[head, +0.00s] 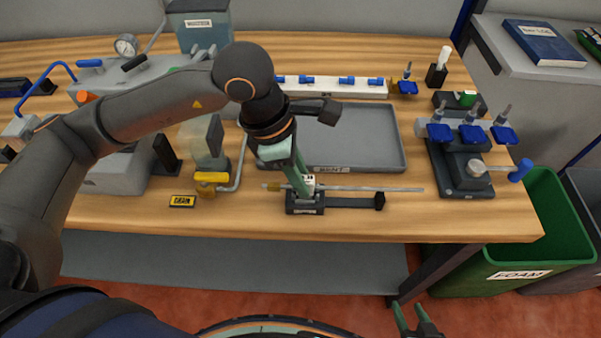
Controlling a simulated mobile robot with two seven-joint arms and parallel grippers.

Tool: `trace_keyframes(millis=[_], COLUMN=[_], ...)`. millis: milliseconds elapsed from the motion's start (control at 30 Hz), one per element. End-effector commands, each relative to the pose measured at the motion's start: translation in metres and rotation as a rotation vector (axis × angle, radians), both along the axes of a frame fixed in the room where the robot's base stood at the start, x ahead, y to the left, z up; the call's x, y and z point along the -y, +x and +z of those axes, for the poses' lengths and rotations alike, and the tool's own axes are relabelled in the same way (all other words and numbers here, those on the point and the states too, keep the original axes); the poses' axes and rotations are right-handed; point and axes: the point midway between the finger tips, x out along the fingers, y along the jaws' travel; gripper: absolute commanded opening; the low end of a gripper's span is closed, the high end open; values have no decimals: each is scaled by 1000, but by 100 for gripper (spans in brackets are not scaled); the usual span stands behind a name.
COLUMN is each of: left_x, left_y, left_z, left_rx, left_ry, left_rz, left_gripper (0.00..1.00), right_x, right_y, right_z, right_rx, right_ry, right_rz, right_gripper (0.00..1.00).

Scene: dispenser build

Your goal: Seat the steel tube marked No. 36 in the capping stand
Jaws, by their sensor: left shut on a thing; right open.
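A small white tag with dark marks shows at the grip, too small to read. My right gripper (416,318) is open and empty, below the bench's front edge.
A grey tray (385,150) lies behind the tube. At right stands a dark fixture (452,180) with blue handles. A green FOAM bin (540,215) is beyond the right edge.

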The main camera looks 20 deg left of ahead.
Motion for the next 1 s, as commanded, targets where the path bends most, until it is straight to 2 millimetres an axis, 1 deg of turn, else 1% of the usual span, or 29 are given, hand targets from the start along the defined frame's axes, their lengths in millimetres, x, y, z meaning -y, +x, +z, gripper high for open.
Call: trace_keyframes(millis=[1000], left_x=[0], left_y=[0], left_z=[-12], left_rx=[0], left_ry=[-1], left_rz=[0], left_gripper=[0], right_x=[0], right_y=[0], right_z=[-16], right_rx=[-1], right_ry=[0], right_rz=[0], right_gripper=[50])
